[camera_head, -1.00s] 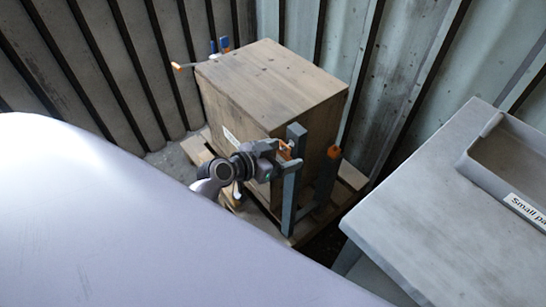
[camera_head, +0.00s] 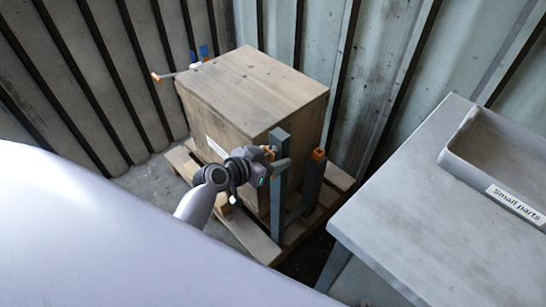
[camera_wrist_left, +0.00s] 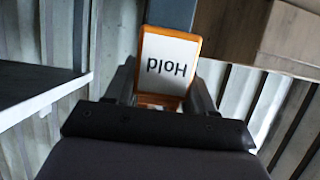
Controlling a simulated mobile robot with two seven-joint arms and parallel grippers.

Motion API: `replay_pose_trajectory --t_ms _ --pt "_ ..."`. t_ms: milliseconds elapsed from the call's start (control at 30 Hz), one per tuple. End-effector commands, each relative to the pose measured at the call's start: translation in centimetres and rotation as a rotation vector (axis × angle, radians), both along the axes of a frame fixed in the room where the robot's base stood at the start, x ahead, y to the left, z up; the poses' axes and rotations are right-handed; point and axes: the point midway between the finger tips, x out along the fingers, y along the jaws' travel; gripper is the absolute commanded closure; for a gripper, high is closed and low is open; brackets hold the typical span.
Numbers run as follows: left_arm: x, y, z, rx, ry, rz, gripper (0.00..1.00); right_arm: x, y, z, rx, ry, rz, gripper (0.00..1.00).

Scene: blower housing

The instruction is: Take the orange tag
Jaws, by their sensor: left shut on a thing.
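The orange tag (camera_wrist_left: 170,55) has an orange rim and a white face that reads "Hold" upside down in the left wrist view. My left gripper (camera_wrist_left: 160,95) is shut on its lower end, one finger on each side. In the head view my left gripper (camera_head: 272,168) is beside a grey upright post (camera_head: 280,200) at the front corner of a wooden crate (camera_head: 255,90). Only a small orange bit of the tag (camera_head: 268,152) shows there. I cannot tell whether the tag still touches the post. My right gripper is not in view.
The crate stands on a wooden pallet (camera_head: 258,246) near corrugated walls. A second post with an orange top (camera_head: 319,154) is to the right of the gripper. A grey table (camera_head: 400,210) at the right bears a tray labelled "Small parts" (camera_head: 515,201).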

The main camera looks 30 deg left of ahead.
Motion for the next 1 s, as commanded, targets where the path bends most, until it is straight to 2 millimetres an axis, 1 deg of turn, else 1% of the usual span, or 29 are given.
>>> replay_pose_trajectory --t_ms 300,467,1000 --pt "0.0 0.0 1.2 0.003 -0.001 -0.001 0.74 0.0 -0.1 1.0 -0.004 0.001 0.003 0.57" --pt "-0.1 0.1 1.2 0.001 0.001 0.000 0.74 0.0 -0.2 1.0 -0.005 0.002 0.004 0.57" --pt "-3.1 1.1 1.1 0.002 0.001 0.001 0.74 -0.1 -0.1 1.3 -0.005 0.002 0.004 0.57"
